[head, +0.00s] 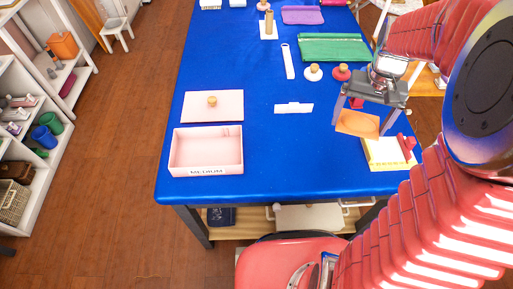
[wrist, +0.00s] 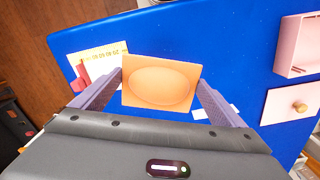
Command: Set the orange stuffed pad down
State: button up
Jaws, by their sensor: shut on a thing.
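The orange stuffed pad (head: 358,123) is a flat square held between the fingers of my gripper (head: 357,110), above the right side of the blue table (head: 235,105). In the wrist view the pad (wrist: 160,83) shows a rounded, bulging middle, with one finger of my gripper (wrist: 158,92) on each side of it. The pad hangs close to a cream board or sheet (head: 385,155) with a red item on it, and partly overlaps it in the head view. The exact height of the pad above the table is hard to tell.
A pink open box (head: 206,168) labelled MEDIUM and a pink lid (head: 200,106) with a knob are at the left. A white card (head: 294,108) lies mid-table. Round-knobbed pieces (head: 313,73) and a green cloth (head: 334,47) lie farther back. The front middle is clear.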

jog(key=w+a+n, duration=0.2)
jog(key=w+a, duration=0.1)
jog(key=a, duration=0.7)
jog(key=n, duration=0.2)
send_over(209, 157)
jog(key=shift+f, duration=1.35)
jog(key=shift+f, duration=0.1)
jog(key=shift+w+f, duration=0.1)
jog(key=shift+f, duration=2.95)
jog(key=shift+f, duration=0.1)
jog(key=shift+f, duration=1.75)
